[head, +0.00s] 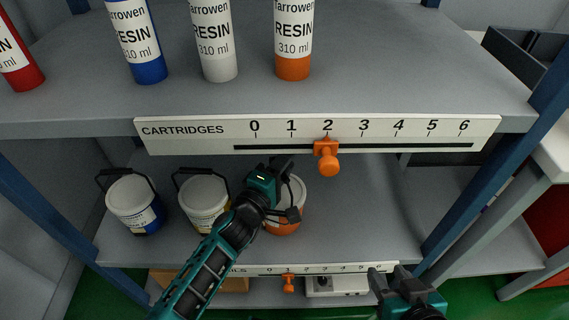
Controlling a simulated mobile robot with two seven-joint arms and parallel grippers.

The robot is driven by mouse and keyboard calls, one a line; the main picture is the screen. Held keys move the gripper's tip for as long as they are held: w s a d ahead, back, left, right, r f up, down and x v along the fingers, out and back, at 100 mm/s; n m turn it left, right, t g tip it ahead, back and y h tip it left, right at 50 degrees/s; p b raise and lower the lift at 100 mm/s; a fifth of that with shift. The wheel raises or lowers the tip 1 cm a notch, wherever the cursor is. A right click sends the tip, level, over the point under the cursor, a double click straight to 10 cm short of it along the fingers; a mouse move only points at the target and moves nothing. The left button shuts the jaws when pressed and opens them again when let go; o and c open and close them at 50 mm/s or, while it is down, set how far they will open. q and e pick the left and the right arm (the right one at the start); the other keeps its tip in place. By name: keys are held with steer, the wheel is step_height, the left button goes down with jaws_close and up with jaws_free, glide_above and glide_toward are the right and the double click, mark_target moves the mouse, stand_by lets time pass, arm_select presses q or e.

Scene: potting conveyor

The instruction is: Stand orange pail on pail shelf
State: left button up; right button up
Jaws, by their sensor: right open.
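The orange pail (285,226), with a pale lid, is upright on the pail shelf (345,220), to the right of the other pails. It looks level with them, but my arm partly covers it and I cannot tell whether its base touches the shelf. My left gripper (284,189) is at the pail's lid and left side. Its fingers blend with the dark handle area, so its grip is unclear. My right gripper (386,280) is open and empty, low in front of the shelf's edge.
The upper shelf (400,75) holds several resin cartridges (294,40). Its scale strip (420,150) has an orange slider (328,158) near 2. The pail shelf is clear to the right.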

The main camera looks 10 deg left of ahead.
arm_select(q)
steer(key=o, duration=0.3)
steer(key=shift+r, duration=0.25)
steer(key=s+a+f+m+g+y, duration=0.1)
steer(key=s+a+f+m+g, duration=0.1)
steer(key=s+m, duration=0.6)
steer(key=s+a+f+m+g+y, duration=0.2)
steer(key=s+a+f+m+g, duration=0.1)
steer(key=s+m, duration=0.5)
steer(key=shift+s+a+f+m+g+p, duration=0.4)
steer(key=shift+s+g, duration=0.2)
steer(key=shift+s, duration=1.3)
arm_select(e)
steer(key=shift+s+r, duration=0.1)
steer(key=shift+r, duration=0.05)
